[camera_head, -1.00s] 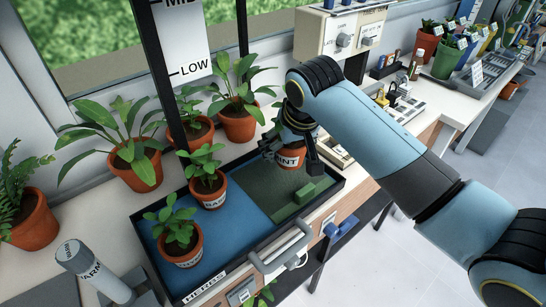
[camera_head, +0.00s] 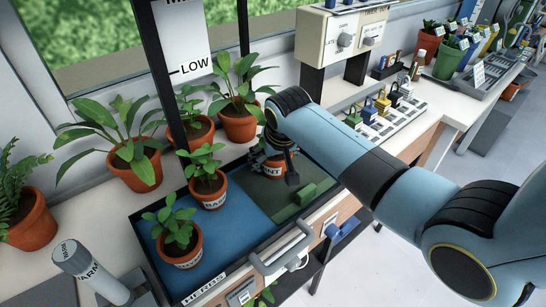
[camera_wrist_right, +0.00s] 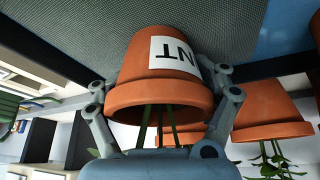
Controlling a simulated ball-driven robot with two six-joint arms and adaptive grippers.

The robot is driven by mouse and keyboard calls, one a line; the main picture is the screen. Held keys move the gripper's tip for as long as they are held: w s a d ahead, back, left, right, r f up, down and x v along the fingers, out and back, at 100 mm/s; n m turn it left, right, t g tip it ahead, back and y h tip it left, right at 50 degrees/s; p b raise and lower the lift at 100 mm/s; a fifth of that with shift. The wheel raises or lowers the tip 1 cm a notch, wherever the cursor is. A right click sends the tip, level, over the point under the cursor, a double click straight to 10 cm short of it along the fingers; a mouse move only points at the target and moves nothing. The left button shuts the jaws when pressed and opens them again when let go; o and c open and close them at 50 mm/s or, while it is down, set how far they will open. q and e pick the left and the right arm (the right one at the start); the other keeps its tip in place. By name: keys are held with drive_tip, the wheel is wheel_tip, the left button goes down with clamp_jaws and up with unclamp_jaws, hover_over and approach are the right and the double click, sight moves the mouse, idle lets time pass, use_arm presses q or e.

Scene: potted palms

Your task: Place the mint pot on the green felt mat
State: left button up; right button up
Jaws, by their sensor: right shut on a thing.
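The mint pot (camera_head: 273,168) is terracotta with a white label, and my right gripper (camera_head: 278,160) is shut around it. It is over the far part of the green felt mat (camera_head: 262,200), in the right half of the dark-rimmed tray. In the wrist view the pot (camera_wrist_right: 150,95) sits between both fingers (camera_wrist_right: 165,92), label partly visible, base toward the grey-green mat (camera_wrist_right: 60,40). I cannot tell whether the base touches the mat. My arm hides part of the plant. My left gripper is out of view.
The basil pot (camera_head: 209,194) and another labelled pot (camera_head: 182,255) stand on the blue mat (camera_head: 232,222). Larger potted plants (camera_head: 238,125) stand behind the tray. A handle (camera_head: 285,252) is in front.

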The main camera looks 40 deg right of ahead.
drive_tip(key=o, duration=1.3)
drive_tip(key=shift+o, duration=0.2)
drive_tip(key=shift+s+r, duration=0.15)
drive_tip(key=shift+r, duration=0.25)
drive_tip(key=p+v, duration=0.1)
drive_tip(key=v, duration=1)
drive_tip(key=shift+s+r+p, duration=0.1)
drive_tip(key=shift+r+p, duration=0.05)
drive_tip(key=shift+p, duration=0.15)
